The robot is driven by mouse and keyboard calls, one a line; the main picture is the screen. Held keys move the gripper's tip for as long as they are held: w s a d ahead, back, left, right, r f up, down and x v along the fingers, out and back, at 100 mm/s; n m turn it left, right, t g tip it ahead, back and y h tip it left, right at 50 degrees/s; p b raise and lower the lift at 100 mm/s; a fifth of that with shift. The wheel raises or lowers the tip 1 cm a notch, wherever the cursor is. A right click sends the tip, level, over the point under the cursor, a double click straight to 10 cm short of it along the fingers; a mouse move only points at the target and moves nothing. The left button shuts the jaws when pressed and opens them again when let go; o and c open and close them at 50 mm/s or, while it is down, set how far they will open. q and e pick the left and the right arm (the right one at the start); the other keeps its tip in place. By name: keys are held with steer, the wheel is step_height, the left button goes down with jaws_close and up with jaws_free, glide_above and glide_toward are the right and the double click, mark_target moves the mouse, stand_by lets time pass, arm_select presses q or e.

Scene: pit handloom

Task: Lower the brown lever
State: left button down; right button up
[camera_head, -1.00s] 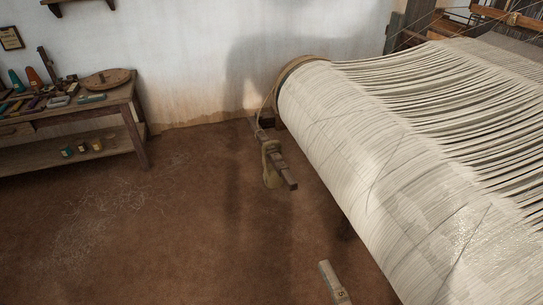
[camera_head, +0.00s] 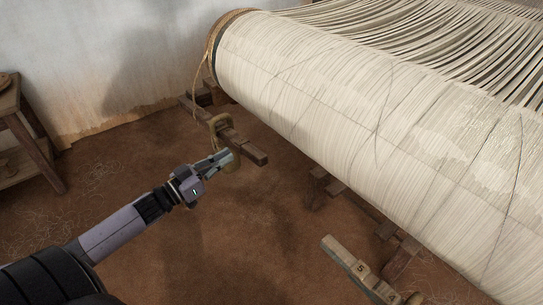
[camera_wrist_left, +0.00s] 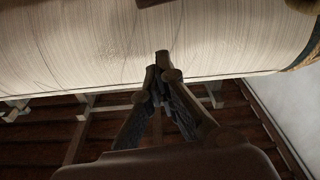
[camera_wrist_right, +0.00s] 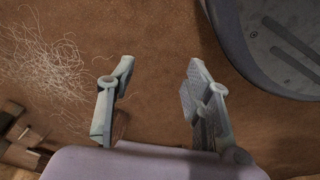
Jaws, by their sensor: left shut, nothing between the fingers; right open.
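The brown lever (camera_head: 250,153) is a dark wooden bar reaching out from below the far end of the warp roll. A rope loop (camera_head: 217,124) is around it, and a rope runs from there up to the roll's end. My left gripper (camera_head: 228,156) is shut and empty. In the head view its tips overlap the area just left of the lever's free end, partly in front of a hanging weight; I cannot tell whether they touch. The left wrist view shows the closed fingers (camera_wrist_left: 163,62) before the roll. My right gripper (camera_wrist_right: 160,70) is open and empty above the floor, outside the head view.
The large white warp roll (camera_head: 330,95) fills the right side. A pale numbered wooden bar (camera_head: 350,262) stands at the lower right. Wooden frame pieces (camera_head: 405,255) lie below the roll. A small table (camera_head: 30,135) is at the left edge.

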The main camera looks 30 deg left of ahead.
arm_select(q)
steer(key=r+b, duration=0.1)
steer(key=r, duration=0.1)
glide_above(255, 152)
steer(key=s+d, duration=0.2)
steer(key=shift+w+a, duration=0.1)
steer(key=shift+w, duration=0.05)
steer(key=shift+s+f+b, duration=0.3)
steer(key=shift+f, duration=0.65)
steer(key=shift+s+f+b, duration=0.25)
steer(key=shift+f+b, duration=0.05)
steer(key=shift+f, duration=0.65)
arm_select(e)
step_height(255, 152, up, 8)
steer(key=w, duration=0.3)
steer(key=shift+f+t, duration=0.25)
steer(key=shift+t, duration=0.05)
steer(key=shift+a, duration=0.1)
